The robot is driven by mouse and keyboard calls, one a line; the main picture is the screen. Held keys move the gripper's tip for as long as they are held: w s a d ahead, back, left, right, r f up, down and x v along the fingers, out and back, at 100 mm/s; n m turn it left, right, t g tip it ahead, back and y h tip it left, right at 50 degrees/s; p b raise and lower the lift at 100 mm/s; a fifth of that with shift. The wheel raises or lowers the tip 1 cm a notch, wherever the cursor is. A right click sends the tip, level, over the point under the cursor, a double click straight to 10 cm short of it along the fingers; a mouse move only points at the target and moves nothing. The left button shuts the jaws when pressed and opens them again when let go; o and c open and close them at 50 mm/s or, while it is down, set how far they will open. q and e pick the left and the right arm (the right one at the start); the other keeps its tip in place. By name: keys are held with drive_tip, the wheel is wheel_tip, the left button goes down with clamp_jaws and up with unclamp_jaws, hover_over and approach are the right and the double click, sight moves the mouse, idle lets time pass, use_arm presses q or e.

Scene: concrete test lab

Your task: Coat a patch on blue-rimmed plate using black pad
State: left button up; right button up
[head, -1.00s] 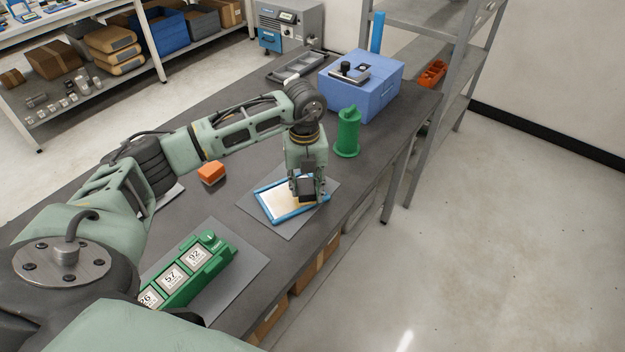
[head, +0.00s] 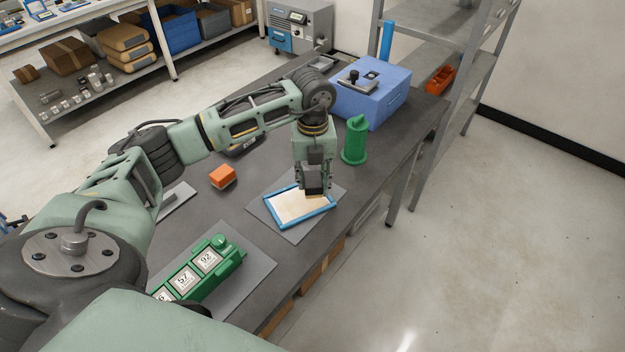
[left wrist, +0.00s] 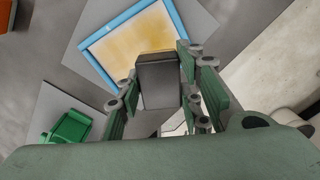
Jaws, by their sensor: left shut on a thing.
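The blue-rimmed plate (head: 272,214) lies on a grey mat on the dark table, with a cream face. In the left wrist view its blue rim (left wrist: 108,32) frames a face with a yellowish, uneven tint. My left gripper (head: 315,190) points down over the plate's far right part. It is shut on the black pad (left wrist: 158,82), a dark block between its fingers. The pad covers part of the plate's near edge in the wrist view; I cannot tell whether it touches the face. My right gripper is not in view.
A green holder with numbered tiles (head: 205,268) lies on a second grey mat at the front. An orange block (head: 222,176) sits left of the plate. A green cylinder (head: 355,142) and a blue box (head: 372,98) stand behind it. The table's right edge is close to the plate.

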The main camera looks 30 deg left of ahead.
use_arm(q)
drive_tip(key=shift+r, duration=0.2)
drive_tip(key=shift+r+p, duration=1.05)
drive_tip(key=shift+r, duration=0.5)
drive_tip(key=shift+f, duration=0.1)
